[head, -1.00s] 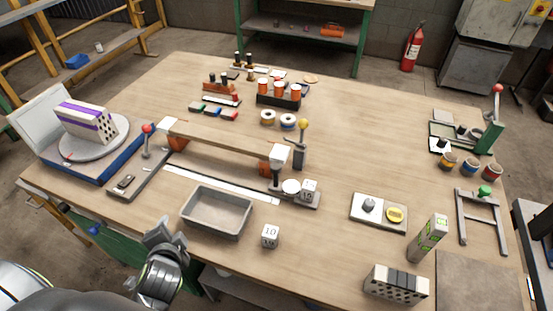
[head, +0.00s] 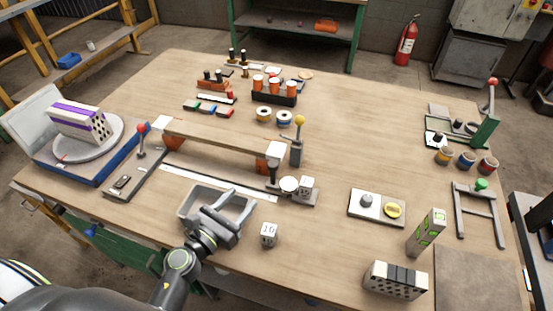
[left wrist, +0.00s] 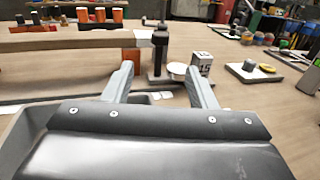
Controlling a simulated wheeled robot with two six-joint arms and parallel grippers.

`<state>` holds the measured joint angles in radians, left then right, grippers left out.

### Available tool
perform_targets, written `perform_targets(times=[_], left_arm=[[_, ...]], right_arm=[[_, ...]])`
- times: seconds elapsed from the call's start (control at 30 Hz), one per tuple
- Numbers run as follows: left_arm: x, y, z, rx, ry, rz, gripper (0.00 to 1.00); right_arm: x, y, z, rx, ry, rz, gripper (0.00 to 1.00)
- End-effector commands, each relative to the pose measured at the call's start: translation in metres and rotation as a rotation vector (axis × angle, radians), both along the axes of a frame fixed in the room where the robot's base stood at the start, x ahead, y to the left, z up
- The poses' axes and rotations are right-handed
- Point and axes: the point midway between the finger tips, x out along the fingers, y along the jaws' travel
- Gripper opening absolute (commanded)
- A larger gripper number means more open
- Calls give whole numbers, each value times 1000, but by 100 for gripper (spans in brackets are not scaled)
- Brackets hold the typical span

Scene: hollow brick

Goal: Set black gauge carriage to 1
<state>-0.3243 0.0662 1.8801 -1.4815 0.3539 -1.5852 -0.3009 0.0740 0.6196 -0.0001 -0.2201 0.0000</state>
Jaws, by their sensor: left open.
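A dark upright block (head: 272,172), which looks like the black gauge carriage, stands at the right end of a long white scale strip (head: 215,183). The scale's numbers are too small to read. My left gripper (head: 226,211) is open and empty over the grey tray, left of and nearer than the dark block, and apart from it. Its two spread fingers show in the left wrist view (left wrist: 160,72). My right gripper is not in view.
A wooden beam (head: 215,136) spans above the strip. A white disc (head: 289,184) and a marked cube (head: 306,185) sit right of the block. The grey tray (head: 187,208) lies below my gripper, with a "10" cube (head: 269,234) beside it. A yellow-knobbed lever (head: 298,145) stands behind.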

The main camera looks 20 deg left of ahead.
Motion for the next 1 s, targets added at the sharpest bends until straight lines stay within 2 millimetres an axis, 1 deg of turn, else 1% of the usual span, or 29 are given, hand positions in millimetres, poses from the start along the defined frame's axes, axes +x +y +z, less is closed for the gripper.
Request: perform_targets(times=[0.17, 0.4, 0.8, 1.0], left_arm=[[16, -6, 2, 2, -3, -4, 52], [59, -19, 3, 1, -2, -4, 52], [131, -41, 1, 0, -2, -3, 52], [156, -48, 0, 1, -1, -2, 52]], right_arm=[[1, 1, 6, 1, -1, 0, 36], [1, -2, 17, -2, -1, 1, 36], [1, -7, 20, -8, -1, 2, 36], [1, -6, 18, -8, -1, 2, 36]])
